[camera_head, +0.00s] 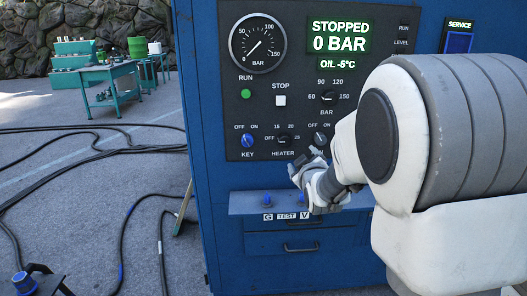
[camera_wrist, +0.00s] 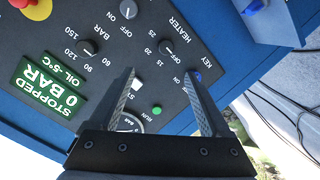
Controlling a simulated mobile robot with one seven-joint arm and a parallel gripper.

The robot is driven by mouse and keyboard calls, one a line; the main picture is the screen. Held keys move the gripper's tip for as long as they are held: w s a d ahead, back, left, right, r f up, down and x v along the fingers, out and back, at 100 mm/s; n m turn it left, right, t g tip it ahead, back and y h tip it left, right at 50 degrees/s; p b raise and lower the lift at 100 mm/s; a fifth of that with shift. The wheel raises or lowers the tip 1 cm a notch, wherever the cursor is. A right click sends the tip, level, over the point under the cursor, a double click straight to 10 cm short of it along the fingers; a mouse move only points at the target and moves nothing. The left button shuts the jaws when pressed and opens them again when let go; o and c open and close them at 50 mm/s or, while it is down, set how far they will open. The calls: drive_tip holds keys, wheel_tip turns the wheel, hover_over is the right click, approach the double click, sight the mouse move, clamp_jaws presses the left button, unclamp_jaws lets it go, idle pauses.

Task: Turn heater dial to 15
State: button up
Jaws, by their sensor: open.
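The heater dial (camera_head: 283,139) is a small dark knob low on the black control panel, labelled OFF, 15, 20 and 25. In the wrist view the heater dial (camera_wrist: 166,47) lies just beyond my fingertips, and its pointer seems to be toward OFF, though it is small. My gripper (camera_head: 307,164) is just below and right of the dial in the head view. In the wrist view my gripper (camera_wrist: 160,73) is open, with nothing between its two fingers; I see no contact with the dial.
The blue key switch (camera_head: 248,140) sits left of the dial, and the bar dial (camera_head: 328,97) is above right. A blue shelf (camera_head: 240,203) with small blue knobs juts out below the panel. The display (camera_head: 340,36) reads STOPPED, 0 BAR. Cables (camera_head: 95,145) lie on the ground at left.

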sight(285, 142)
drive_tip(key=w+f+b, duration=0.1)
drive_tip(key=w, duration=0.6)
drive_tip(key=w+a+f+n+t, duration=0.1)
drive_tip(key=w+f, duration=0.1)
drive_tip(key=w, duration=0.5)
drive_tip(key=w+f+n+t+b, duration=0.1)
drive_tip(key=w, duration=0.6)
drive_tip(key=shift+w+a+f+y+b, duration=0.15)
drive_tip(key=shift+w+a+y+b, duration=0.05)
drive_tip(key=shift+a+y+b, duration=0.1)
clamp_jaws()
